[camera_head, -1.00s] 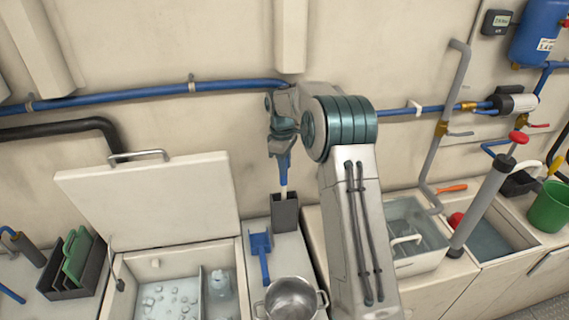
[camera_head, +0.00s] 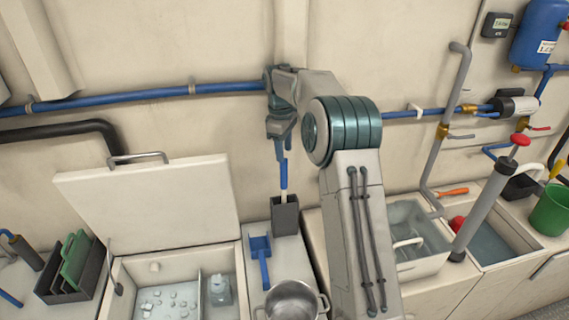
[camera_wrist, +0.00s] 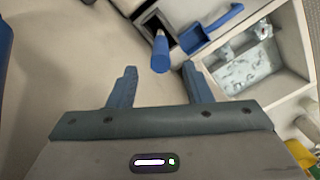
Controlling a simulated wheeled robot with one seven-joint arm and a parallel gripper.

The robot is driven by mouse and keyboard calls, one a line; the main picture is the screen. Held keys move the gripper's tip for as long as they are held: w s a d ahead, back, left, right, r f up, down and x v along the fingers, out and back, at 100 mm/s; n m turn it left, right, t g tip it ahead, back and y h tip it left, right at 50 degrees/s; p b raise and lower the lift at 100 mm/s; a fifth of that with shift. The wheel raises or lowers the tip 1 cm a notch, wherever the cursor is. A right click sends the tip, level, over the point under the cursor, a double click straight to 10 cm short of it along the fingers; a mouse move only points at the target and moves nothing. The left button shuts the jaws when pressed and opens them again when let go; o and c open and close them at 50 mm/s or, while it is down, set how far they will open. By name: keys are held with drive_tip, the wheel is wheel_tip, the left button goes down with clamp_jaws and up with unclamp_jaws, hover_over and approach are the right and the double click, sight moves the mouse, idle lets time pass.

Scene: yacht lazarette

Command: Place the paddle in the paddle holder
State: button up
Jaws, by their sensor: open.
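The paddle (camera_head: 284,176), with a blue handle and a pale shaft, stands roughly upright in the dark grey paddle holder (camera_head: 285,216); its lower end is hidden inside. In the wrist view the handle (camera_wrist: 160,54) points towards me from the dark holder opening (camera_wrist: 153,22). My gripper (camera_head: 285,148) is just above the handle's top, pointing down. In the wrist view its two blue-grey fingers (camera_wrist: 162,85) are spread apart with nothing between them, and the handle end is beyond the fingertips.
A blue scoop (camera_head: 260,246) and a metal pot (camera_head: 291,301) are beside the holder on the counter. An open icebox with a raised lid (camera_head: 150,205) is at left, a sink basin (camera_head: 408,235) at right. A blue pipe (camera_head: 130,97) runs along the wall behind my gripper.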

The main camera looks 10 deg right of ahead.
wheel_tip(320, 180, up, 4)
drive_tip(key=shift+w+a+r, duration=0.1)
drive_tip(key=shift+r, duration=0.55)
drive_tip(key=s+r+m+t, duration=0.1)
drive_tip(key=s+r+m, duration=0.15)
drive_tip(key=s, duration=0.65)
drive_tip(key=s+r+m+t, duration=0.15)
drive_tip(key=s+r, duration=0.25)
drive_tip(key=s, duration=0.4)
drive_tip(key=s+f+m, duration=0.3)
drive_tip(key=s+f, duration=0.1)
drive_tip(key=s, duration=0.6)
drive_tip(key=s+f+m+t, duration=0.1)
drive_tip(key=s+f+m, duration=0.2)
drive_tip(key=s, duration=0.8)
drive_tip(key=shift+s+f+m, duration=0.2)
drive_tip(key=shift+f+m, duration=0.15)
drive_tip(key=shift+m, duration=0.25)
drive_tip(key=shift+t, duration=0.25)
